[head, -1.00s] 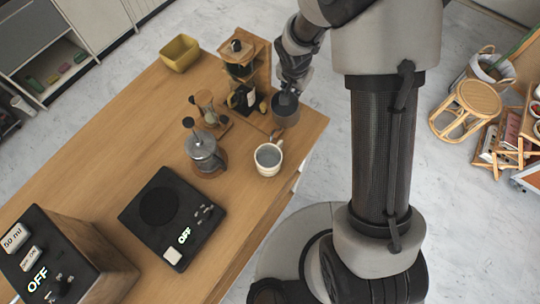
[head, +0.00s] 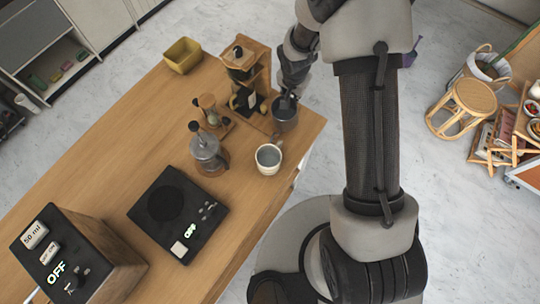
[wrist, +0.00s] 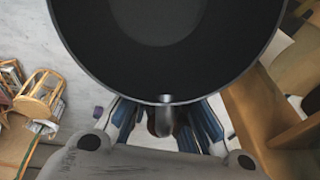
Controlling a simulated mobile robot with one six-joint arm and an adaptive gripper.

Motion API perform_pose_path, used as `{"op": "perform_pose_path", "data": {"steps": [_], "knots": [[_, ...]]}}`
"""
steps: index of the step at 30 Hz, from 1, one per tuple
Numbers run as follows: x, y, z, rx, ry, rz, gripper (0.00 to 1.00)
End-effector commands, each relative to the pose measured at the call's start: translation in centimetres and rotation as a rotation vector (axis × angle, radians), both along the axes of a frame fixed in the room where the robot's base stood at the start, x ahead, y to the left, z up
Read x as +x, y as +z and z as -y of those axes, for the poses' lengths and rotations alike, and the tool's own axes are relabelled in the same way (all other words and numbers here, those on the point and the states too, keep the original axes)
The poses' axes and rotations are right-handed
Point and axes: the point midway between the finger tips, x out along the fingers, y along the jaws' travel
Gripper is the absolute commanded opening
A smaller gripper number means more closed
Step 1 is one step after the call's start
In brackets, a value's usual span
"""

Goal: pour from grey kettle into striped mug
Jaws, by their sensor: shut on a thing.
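My gripper (wrist: 170,128) is shut on the handle of the grey kettle (head: 284,116), a dark grey open vessel held near the right end of the wooden table. In the wrist view the kettle (wrist: 235,75) fills the top of the picture, its dark inside facing the camera. I cannot make out liquid in it. The pale mug (head: 258,164) stands upright on the table, just below the kettle in the head view, with its handle to the upper right. Its stripes are too small to make out. The kettle and mug look apart.
A glass press (head: 207,152) stands left of the mug. An hourglass-shaped item (head: 212,115) and a wooden stand (head: 256,60) are behind it. A black scale (head: 178,215) and a control box (head: 85,255) lie nearer. A yellow bin (head: 182,55) is at the back.

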Motion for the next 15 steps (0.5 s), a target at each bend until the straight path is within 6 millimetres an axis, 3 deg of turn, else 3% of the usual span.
{"op": "perform_pose_path", "data": {"steps": [15], "knots": [[0.20, -0.20, -0.07, 0.013, 0.000, -0.024, 0.00]]}}
